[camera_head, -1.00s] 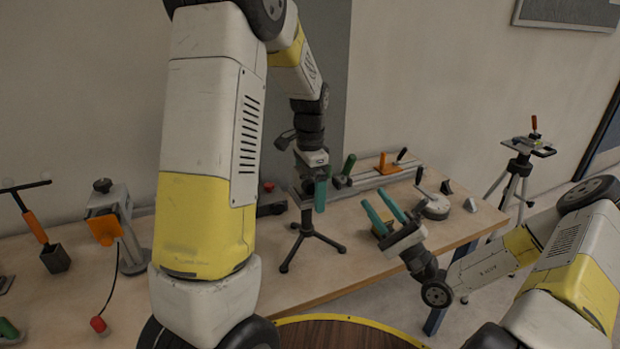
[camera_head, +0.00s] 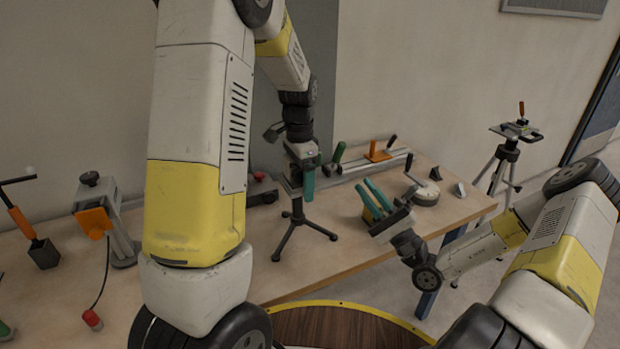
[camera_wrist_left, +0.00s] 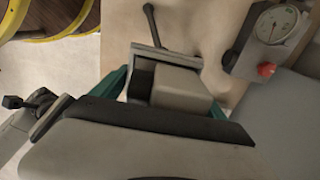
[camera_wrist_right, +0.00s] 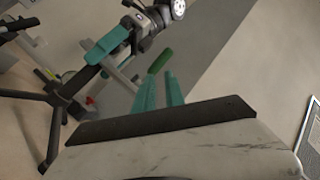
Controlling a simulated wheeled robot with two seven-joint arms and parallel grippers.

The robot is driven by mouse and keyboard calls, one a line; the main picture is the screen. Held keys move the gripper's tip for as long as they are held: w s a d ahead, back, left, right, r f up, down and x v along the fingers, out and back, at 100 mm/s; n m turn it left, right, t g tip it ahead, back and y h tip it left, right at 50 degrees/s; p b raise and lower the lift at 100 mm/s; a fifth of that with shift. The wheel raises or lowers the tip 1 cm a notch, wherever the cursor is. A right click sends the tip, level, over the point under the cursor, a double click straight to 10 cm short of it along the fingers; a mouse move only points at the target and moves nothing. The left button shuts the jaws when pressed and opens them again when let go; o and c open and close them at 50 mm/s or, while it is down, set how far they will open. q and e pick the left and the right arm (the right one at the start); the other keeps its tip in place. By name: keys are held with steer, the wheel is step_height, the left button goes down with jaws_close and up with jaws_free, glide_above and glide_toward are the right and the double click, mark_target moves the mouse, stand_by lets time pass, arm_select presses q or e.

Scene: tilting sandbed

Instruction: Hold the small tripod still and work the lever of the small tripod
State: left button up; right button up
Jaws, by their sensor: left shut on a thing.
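The small tripod (camera_head: 293,218) stands upright on dark splayed legs on the bench. My left gripper (camera_head: 303,180) is shut on its head from above. In the left wrist view, a grey block of the head (camera_wrist_left: 180,88) sits between the teal fingers, with one leg beyond it. My right gripper (camera_head: 376,197) is empty, right of the tripod, its teal fingers parallel with a narrow gap. A green handle (camera_wrist_right: 160,62) shows just past its fingertips in the right wrist view; I cannot tell whether it is the tripod's lever.
A rail with an orange clamp (camera_head: 377,150) lies behind the tripod. A round grey device (camera_head: 425,194) with a crank is at the right. A grey stand with an orange part (camera_head: 93,220) is at the left. Another tripod (camera_head: 507,155) stands beyond the bench.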

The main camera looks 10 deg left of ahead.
steer(key=shift+d+m, duration=0.1)
steer(key=shift+m, duration=0.2)
jaws_close()
arm_select(q)
steer(key=shift+w, duration=0.1)
arm_select(e)
steer(key=s+d+m+g, duration=0.1)
steer(key=d+m+g, duration=0.1)
steer(key=m, duration=1)
steer(key=s+d+m+g, duration=0.2)
steer(key=m+g, duration=0.3)
steer(key=m, duration=0.7)
steer(key=shift+s+d, duration=0.25)
steer(key=shift+d, duration=0.25)
steer(key=shift+f, duration=0.1)
steer(key=shift+y, duration=0.3)
